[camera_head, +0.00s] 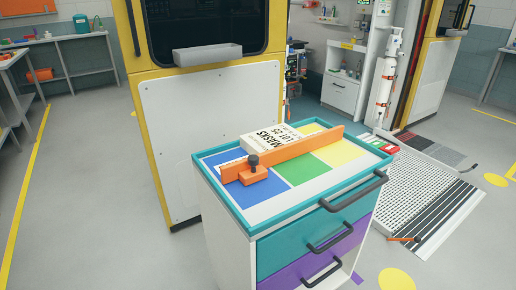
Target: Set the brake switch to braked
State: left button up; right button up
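I cannot make out a brake switch for certain. A small red and green piece (380,144) sits at the far right corner of the cart (262,229); I cannot tell whether it is the switch or how it is set. The cart has a teal-rimmed top with blue, green and yellow fields. An orange bar (300,150) with a black knob (253,161) at its left end lies across the top. Neither of my grippers is in view.
A white box marked MASKS (272,138) lies behind the bar. Black handles (330,236) stick out from the cart's front. A ribbed ramp (425,190) lies to the right. The floor at left is clear.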

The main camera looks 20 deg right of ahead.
aim_at(390, 149)
jog(key=z, duration=1.75)
jog(key=k, duration=0.7)
jog(key=z, duration=0.7)
jog(key=i, duration=2.05)
jog(key=u, duration=1.4)
jog(key=i, duration=0.4)
jog(key=u, duration=0.35)
